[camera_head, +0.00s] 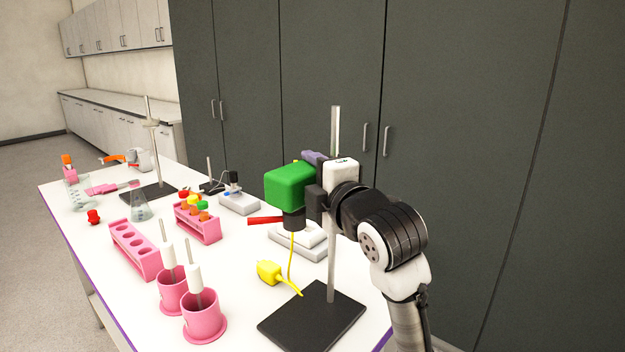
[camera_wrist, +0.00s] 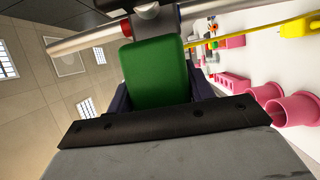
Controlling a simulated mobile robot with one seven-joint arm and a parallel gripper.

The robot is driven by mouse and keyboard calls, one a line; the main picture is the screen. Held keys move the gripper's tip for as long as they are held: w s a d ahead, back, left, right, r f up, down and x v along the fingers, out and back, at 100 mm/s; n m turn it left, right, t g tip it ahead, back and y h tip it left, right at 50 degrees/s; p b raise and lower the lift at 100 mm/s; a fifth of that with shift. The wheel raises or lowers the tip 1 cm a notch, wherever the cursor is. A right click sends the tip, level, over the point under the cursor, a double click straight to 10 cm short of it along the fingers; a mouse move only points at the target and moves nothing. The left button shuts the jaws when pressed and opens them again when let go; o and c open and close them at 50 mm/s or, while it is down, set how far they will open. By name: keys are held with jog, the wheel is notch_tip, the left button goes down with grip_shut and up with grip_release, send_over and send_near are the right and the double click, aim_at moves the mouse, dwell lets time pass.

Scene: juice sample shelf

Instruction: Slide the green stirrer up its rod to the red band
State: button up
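The green stirrer (camera_head: 287,183) is a rounded green block with a dark lower part, on the upright metal rod (camera_head: 334,130) of a stand with a black base (camera_head: 312,318). My gripper (camera_head: 314,180) reaches it from the right, at about mid-height of the rod. In the wrist view the green block (camera_wrist: 155,72) sits between my two dark fingers, which appear to press on its sides. The metal rod (camera_wrist: 85,40) crosses behind it there. A small reddish patch (camera_wrist: 127,28) shows on the rod beside the block. I cannot make out a red band in the head view.
A yellow plug (camera_head: 269,272) and cord lie below the stirrer, beside a white flat device (camera_head: 298,243). Pink cups (camera_head: 203,328) and pink racks (camera_head: 136,250) stand to the left. Grey cabinets (camera_head: 460,120) rise behind. The space above the stirrer looks clear.

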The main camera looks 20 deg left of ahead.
jog(key=o, duration=0.4)
jog(key=b+v, duration=0.4)
jog(key=v, duration=1)
jog(key=shift+a, duration=0.1)
jog(key=shift+s+f, duration=0.1)
